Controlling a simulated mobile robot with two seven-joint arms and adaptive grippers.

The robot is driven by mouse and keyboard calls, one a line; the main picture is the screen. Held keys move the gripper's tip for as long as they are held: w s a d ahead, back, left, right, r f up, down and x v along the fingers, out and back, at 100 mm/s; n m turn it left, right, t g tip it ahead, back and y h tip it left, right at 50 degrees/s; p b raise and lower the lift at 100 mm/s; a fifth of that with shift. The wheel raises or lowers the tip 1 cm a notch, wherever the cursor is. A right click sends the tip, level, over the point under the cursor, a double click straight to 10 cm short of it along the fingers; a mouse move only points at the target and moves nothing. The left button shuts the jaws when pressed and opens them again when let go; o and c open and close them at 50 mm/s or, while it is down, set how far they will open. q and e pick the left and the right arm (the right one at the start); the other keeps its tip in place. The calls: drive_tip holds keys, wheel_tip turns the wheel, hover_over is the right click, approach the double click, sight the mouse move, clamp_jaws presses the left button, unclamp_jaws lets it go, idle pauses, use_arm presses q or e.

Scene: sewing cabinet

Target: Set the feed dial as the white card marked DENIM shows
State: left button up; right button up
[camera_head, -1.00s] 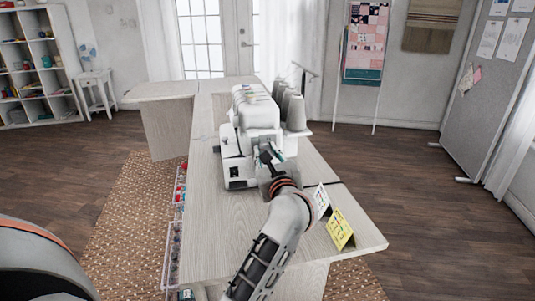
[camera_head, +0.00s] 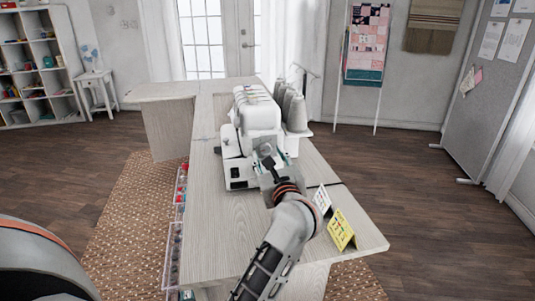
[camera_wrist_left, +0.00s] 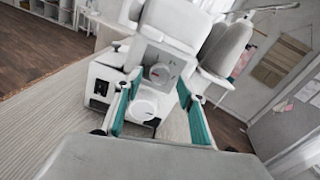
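A white sewing machine (camera_head: 238,145) stands on the pale wood table. Its front shows in the left wrist view, with a grey round dial (camera_wrist_left: 160,73) above a larger white round knob (camera_wrist_left: 142,107). I cannot read any marks on them. My left gripper (camera_head: 267,157) is at the machine's front. In the wrist view its teal-padded fingers (camera_wrist_left: 160,97) are spread, one on each side of the knobs, with nothing clearly gripped. A white folded card (camera_head: 321,200) stands on the table to the right of my arm; its writing is too small to read. My right gripper is out of view.
A yellow folded card (camera_head: 341,230) stands beside the white one, near the table's right edge. Grey thread cones (camera_head: 294,110) stand at the machine's right. Clear bins (camera_head: 175,245) line the table's left side. The tabletop (camera_head: 215,225) left of my arm is clear.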

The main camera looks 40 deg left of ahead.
use_arm(q)
drive_tip(key=v, duration=0.5)
drive_tip(key=shift+s+d, duration=0.25)
drive_tip(key=shift+d, duration=0.05)
